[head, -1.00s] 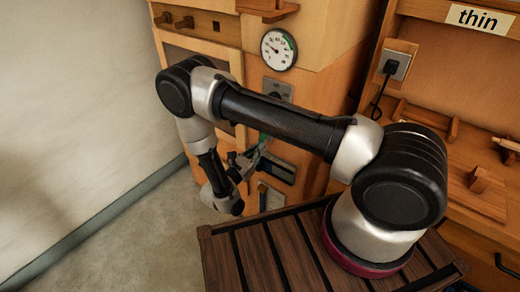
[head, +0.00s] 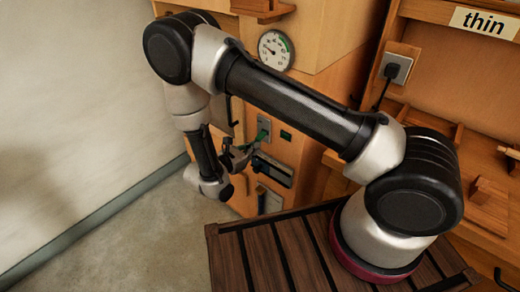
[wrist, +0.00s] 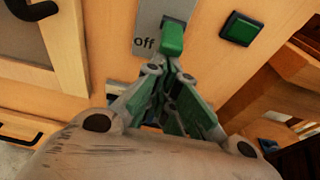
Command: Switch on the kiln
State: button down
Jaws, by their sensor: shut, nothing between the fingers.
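The kiln (head: 318,88) is a pale wooden cabinet with a round dial gauge (head: 275,50). A grey switch plate (wrist: 147,24) marked "Off" carries a green lever (wrist: 173,38). The plate also shows in the head view (head: 264,127), partly behind my arm. My gripper (wrist: 172,66) is shut and empty, with its fingertips just below the lever's end; I cannot tell whether they touch it. In the head view my gripper (head: 250,148) is at the kiln's front by the switch. A dark green square (wrist: 241,28) sits right of the switch.
A dark-handled door panel (wrist: 45,35) is left of the switch. A dark slotted fitting (head: 272,170) is below it. A slatted wooden top (head: 300,255) lies under my arm base. Floor at left is clear.

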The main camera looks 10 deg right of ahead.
jog(key=y, duration=0.1)
jog(key=r+g+y, duration=0.2)
jog(key=shift+s+a+r, duration=0.1)
jog(key=shift+s+a, duration=0.15)
jog(key=shift+a, duration=0.1)
jog(key=shift+r, duration=0.8)
notch_tip(320, 180, down, 4)
jog(key=s+a, duration=0.1)
jog(key=a, duration=0.1)
jog(key=s+a+r, duration=0.4)
jog(key=a+r, duration=0.1)
jog(key=r, duration=0.2)
jog(key=shift+r, duration=0.4)
